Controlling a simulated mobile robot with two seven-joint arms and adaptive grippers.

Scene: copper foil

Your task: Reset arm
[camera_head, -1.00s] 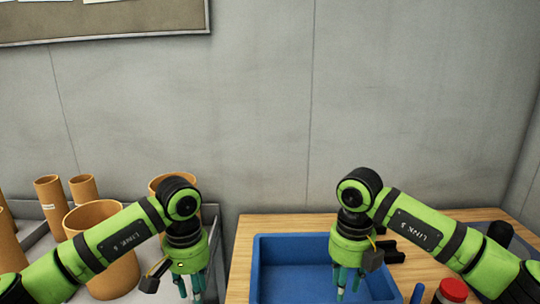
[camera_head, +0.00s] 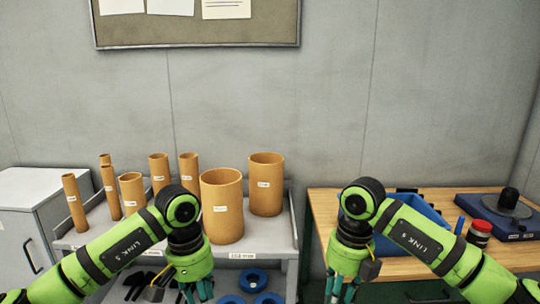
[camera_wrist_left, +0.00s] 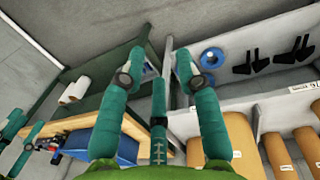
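My left arm comes in from the left in the head view, and its gripper (camera_head: 198,291) hangs downward in front of the cart, partly cut off by the bottom edge. In the left wrist view its teal fingers (camera_wrist_left: 155,72) are spread apart with nothing between them. My right gripper (camera_head: 341,290) hangs downward in front of the wooden table, its fingers apart and empty as far as shown. It also appears at the left edge of the left wrist view (camera_wrist_left: 22,135).
A grey cart (camera_head: 75,238) holds several brown cardboard tubes (camera_head: 221,205); blue rings (camera_head: 252,280) lie on its lower shelf. A wooden table (camera_head: 323,207) carries a blue bin (camera_head: 418,209), a red-lidded jar (camera_head: 480,232) and a dark blue device (camera_head: 510,215). A white cabinet (camera_head: 25,190) stands left.

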